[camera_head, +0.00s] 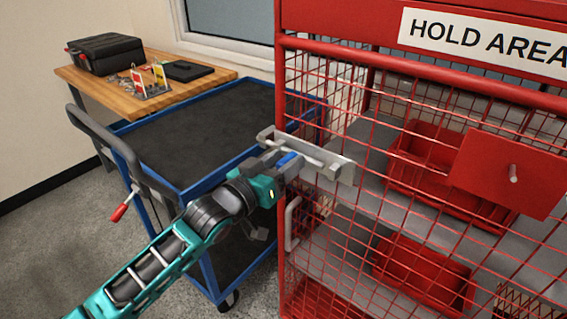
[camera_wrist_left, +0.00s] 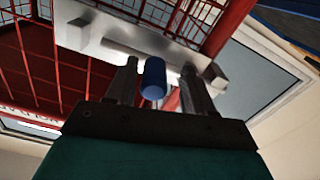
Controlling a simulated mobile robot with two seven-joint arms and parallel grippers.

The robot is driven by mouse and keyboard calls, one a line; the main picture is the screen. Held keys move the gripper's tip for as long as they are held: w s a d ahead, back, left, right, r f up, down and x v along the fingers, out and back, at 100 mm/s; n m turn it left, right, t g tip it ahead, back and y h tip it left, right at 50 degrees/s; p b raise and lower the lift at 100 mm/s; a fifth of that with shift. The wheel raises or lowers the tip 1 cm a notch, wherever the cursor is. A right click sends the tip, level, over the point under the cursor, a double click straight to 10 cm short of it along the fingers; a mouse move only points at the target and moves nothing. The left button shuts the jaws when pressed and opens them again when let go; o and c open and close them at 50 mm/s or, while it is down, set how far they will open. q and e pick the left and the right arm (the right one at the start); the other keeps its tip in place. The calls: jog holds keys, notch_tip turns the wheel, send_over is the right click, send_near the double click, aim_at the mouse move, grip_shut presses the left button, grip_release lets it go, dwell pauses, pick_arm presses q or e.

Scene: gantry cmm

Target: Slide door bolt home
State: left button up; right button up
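The grey door bolt assembly (camera_head: 322,157) is mounted on the front of the red mesh cage, across its left post. Its blue knob (camera_head: 289,158) sticks out toward me. In the left wrist view the same blue knob (camera_wrist_left: 154,78) stands in front of the grey bolt plate (camera_wrist_left: 95,30) and its bar. My left gripper (camera_head: 284,166) is at the bolt. In the wrist view its two fingers (camera_wrist_left: 161,88) are apart, one on each side of the knob, with a visible gap on the right. The head view partly hides the finger contact. My right gripper is not in view.
The red cage post (camera_head: 279,110) and mesh stand close to my left gripper. A grey door handle (camera_head: 291,224) is below the bolt. A blue cart (camera_head: 205,135) stands to the left, and a wooden bench (camera_head: 95,84) with a black case is behind it.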

pick_arm(q)
jog(key=v, duration=1.3)
jog(key=shift+f, duration=0.1)
dwell(0.5)
jog(key=s+a+f+g+y, duration=0.1)
jog(key=s+a+f+y, duration=0.1)
jog(key=s+f, duration=0.3)
jog(key=s+a+f+n+g+y, duration=0.1)
jog(key=s+a+f+y, duration=0.2)
jog(key=f, duration=0.8)
jog(key=s+a+f+n+g+y, duration=0.1)
jog(key=s+a+f+y, duration=0.2)
jog(key=s+f, duration=0.4)
jog(key=shift+f+g+y, duration=0.3)
jog(key=shift+f+g, duration=0.1)
jog(key=shift+f, duration=0.25)
